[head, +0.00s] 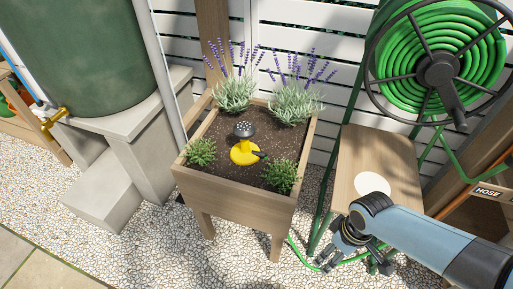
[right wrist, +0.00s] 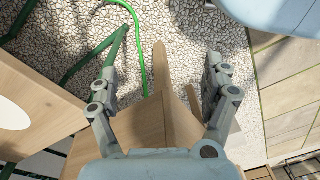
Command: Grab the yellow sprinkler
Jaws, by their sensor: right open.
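The yellow sprinkler (head: 243,153) stands on the soil in the wooden planter (head: 234,199), with its dark grey rose facing up. My right gripper (head: 355,262) is open and empty, low over the gravel to the right of the planter and apart from the sprinkler. In the right wrist view its two fingers (right wrist: 163,85) are spread, with gravel and wooden parts behind them. The sprinkler does not show clearly in the right wrist view. My left gripper is in neither view.
Lavender (head: 236,92) and small green plants (head: 279,176) surround the sprinkler. A wooden stand (head: 376,160) with a white disc and a green hose reel (head: 440,62) are on the right. A green barrel (head: 82,58) on concrete blocks is on the left. Gravel lies in front.

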